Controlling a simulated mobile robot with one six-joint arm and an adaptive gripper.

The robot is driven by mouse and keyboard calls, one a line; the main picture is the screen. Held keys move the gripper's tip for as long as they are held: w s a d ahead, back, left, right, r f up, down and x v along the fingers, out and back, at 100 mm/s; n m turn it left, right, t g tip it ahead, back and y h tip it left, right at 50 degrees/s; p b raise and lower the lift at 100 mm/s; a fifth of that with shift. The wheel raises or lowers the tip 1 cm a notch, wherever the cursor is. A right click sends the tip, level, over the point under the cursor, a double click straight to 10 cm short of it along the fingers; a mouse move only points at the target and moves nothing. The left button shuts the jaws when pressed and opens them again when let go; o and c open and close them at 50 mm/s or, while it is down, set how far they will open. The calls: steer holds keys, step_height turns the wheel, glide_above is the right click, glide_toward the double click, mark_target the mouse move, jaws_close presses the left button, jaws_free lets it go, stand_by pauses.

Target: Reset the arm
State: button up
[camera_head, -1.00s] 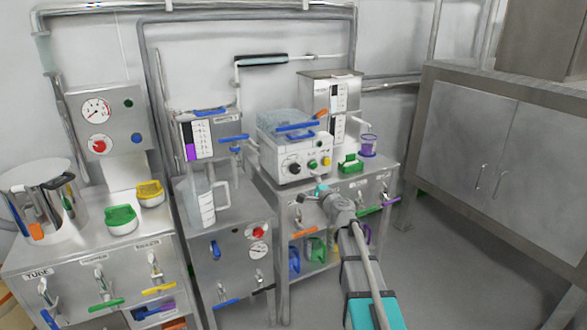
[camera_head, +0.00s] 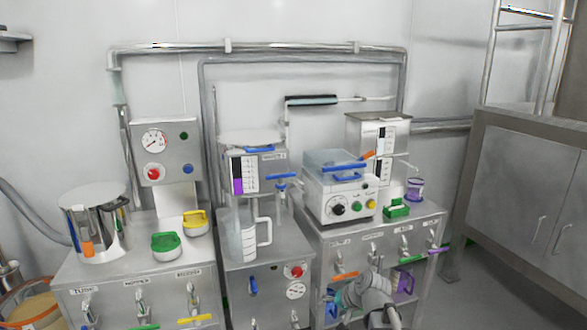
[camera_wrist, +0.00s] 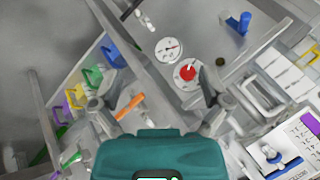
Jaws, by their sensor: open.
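My gripper (camera_wrist: 155,92) is open and empty in the wrist view, with its two fingers spread apart above the teal wrist housing. Between and beyond the fingers is the front of a steel cabinet with a red button (camera_wrist: 187,72) and a white gauge (camera_wrist: 169,48). In the head view my arm reaches up from the bottom edge, in front of the right-hand bench (camera_head: 345,252). The gripper end is small there and partly cluttered by the bench behind it, so contact with the bench cannot be told.
A white machine (camera_head: 340,190) and a green clip-like item (camera_head: 397,208) stand on the right bench. A clear jug (camera_head: 240,238) stands on the middle cabinet. A steel pot (camera_head: 92,225) and green (camera_head: 165,242) and yellow (camera_head: 196,222) handled items are on the left bench. Open floor lies at right.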

steer(key=s+d+f+n+g+h, duration=0.1)
steer(key=s+d+f+g+h, duration=0.15)
steer(key=s, duration=0.45)
steer(key=s+d+f+n+g+h, duration=0.1)
steer(key=s+d+n+g+h, duration=0.1)
steer(key=s+d+g+h, duration=0.3)
step_height(320, 180, up, 21)
steer(key=s+a+t+y+p, duration=0.1)
steer(key=t+p, duration=0.1)
steer(key=p, duration=1.9)
steer(key=shift+a+y+p, duration=0.25)
steer(key=shift+y+p, duration=0.05)
steer(key=shift+y, duration=0.05)
steer(key=shift+s+t, duration=0.1)
steer(key=shift+t, duration=0.15)
